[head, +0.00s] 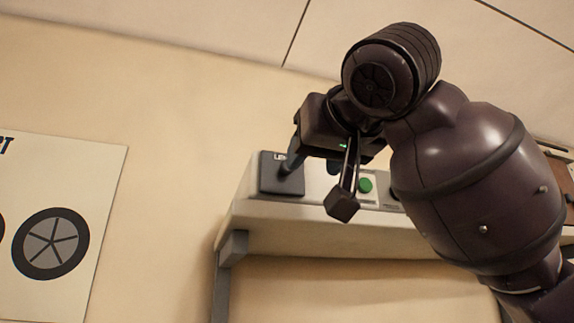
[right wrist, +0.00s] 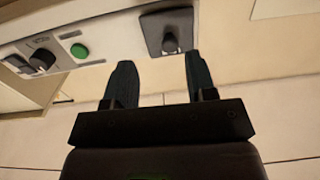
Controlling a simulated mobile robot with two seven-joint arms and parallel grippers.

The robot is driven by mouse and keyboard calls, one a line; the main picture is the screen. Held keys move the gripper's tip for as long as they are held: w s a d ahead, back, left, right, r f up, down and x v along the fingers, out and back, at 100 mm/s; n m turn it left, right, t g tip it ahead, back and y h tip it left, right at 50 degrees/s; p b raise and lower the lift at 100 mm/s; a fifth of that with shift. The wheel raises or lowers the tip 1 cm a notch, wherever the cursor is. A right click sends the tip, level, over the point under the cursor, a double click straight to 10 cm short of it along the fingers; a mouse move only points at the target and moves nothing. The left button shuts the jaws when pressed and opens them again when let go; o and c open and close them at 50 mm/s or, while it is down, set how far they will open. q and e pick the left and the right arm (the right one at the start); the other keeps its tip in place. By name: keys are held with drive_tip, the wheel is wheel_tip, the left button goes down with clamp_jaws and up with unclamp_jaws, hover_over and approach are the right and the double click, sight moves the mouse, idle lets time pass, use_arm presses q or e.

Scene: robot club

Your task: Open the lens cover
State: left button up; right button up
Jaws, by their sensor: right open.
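A dark square plate (head: 268,182) with the start of a label at its top is at the left end of the wall-mounted panel in the head view; I take it for the lens cover. In the right wrist view this plate (right wrist: 152,36) shows a small dark knob (right wrist: 170,43) and appears shut. My right gripper (head: 316,184) is open, with one finger in front of the plate in the head view. In the right wrist view the open fingers (right wrist: 160,64) are empty and point towards the plate, apart from the knob. My left gripper is not in view.
A green button (head: 365,185) is on the same panel, right of the plate. The right wrist view also shows dark controls (right wrist: 42,59) beyond the button. A grey bracket (head: 232,248) is below the panel's left end. A poster (head: 92,180) hangs on the wall at left.

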sight(285, 170)
drive_tip(key=s+r, duration=0.3)
use_arm(q)
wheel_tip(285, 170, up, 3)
drive_tip(key=p, duration=0.3)
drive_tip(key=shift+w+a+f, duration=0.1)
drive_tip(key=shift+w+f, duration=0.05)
use_arm(e)
drive_tip(key=x, duration=1)
drive_tip(key=shift+w+t, duration=0.3)
drive_tip(key=shift+w, duration=0.05)
drive_tip(key=shift+r, duration=0.15)
clamp_jaws()
